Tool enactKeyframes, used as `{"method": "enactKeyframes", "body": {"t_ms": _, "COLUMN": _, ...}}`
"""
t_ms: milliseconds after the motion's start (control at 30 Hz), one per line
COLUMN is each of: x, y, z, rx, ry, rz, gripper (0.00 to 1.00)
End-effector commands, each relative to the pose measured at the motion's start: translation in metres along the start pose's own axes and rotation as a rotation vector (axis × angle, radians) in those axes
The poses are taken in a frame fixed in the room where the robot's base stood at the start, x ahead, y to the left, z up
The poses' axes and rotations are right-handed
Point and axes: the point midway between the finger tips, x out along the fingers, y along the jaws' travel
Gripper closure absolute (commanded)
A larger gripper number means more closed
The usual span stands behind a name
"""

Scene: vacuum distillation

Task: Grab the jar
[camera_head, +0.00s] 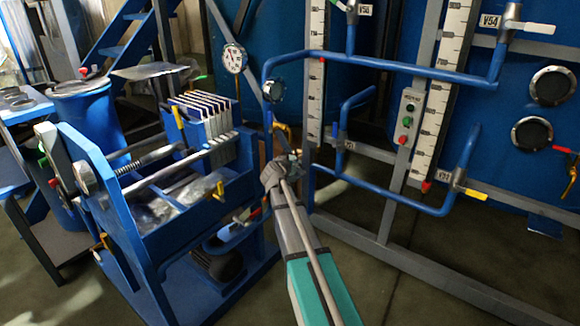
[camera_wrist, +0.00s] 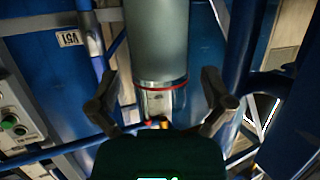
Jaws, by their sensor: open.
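In the wrist view a pale grey-green cylinder (camera_wrist: 158,40) with a red ring at its lower end stands in front of me. A short clear, glass-like section (camera_wrist: 157,102) shows just below the ring; it looks like the jar or part of it, but I cannot tell for sure. My gripper (camera_wrist: 159,74) is open, one finger to each side of the cylinder's lower end, with visible gaps. The gripper body hides what lies below the clear section. In the head view my gripper (camera_head: 281,165) is near the blue pipe frame, and I cannot make out the jar there.
A blue filter press (camera_head: 150,230) with white plates stands left of my arm. Blue pipes (camera_head: 400,65) with valves and a grey control box (camera_head: 409,115) stand to the right. Blue uprights flank the cylinder in the wrist view. Bare floor (camera_head: 440,260) lies at the lower right.

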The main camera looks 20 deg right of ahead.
Motion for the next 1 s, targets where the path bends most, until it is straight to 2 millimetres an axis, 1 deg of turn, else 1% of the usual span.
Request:
{"method": "enactKeyframes", "body": {"t_ms": 33, "x": 0.009, "y": -0.001, "z": 0.002, "rx": 0.001, "ry": 0.0, "rz": 0.0, "gripper": 0.0}}
{"method": "enactKeyframes", "body": {"t_ms": 100, "x": 0.016, "y": -0.001, "z": 0.001, "rx": 0.001, "ry": -0.001, "rz": 0.0, "gripper": 0.0}}
{"method": "enactKeyframes", "body": {"t_ms": 233, "x": 0.023, "y": -0.001, "z": 0.001, "rx": 0.0, "ry": -0.001, "rz": 0.0, "gripper": 0.0}}
{"method": "enactKeyframes", "body": {"t_ms": 800, "x": 0.023, "y": 0.0, "z": 0.0, "rx": 0.0, "ry": 0.0, "rz": 0.0, "gripper": 0.0}}
{"method": "enactKeyframes", "body": {"t_ms": 833, "x": 0.023, "y": 0.0, "z": 0.0, "rx": 0.0, "ry": 0.0, "rz": 0.0, "gripper": 0.02}}
{"method": "enactKeyframes", "body": {"t_ms": 967, "x": 0.023, "y": 0.0, "z": 0.0, "rx": 0.0, "ry": 0.0, "rz": 0.0, "gripper": 0.26}}
{"method": "enactKeyframes", "body": {"t_ms": 1000, "x": 0.023, "y": 0.0, "z": 0.0, "rx": 0.0, "ry": 0.0, "rz": 0.0, "gripper": 0.33}}
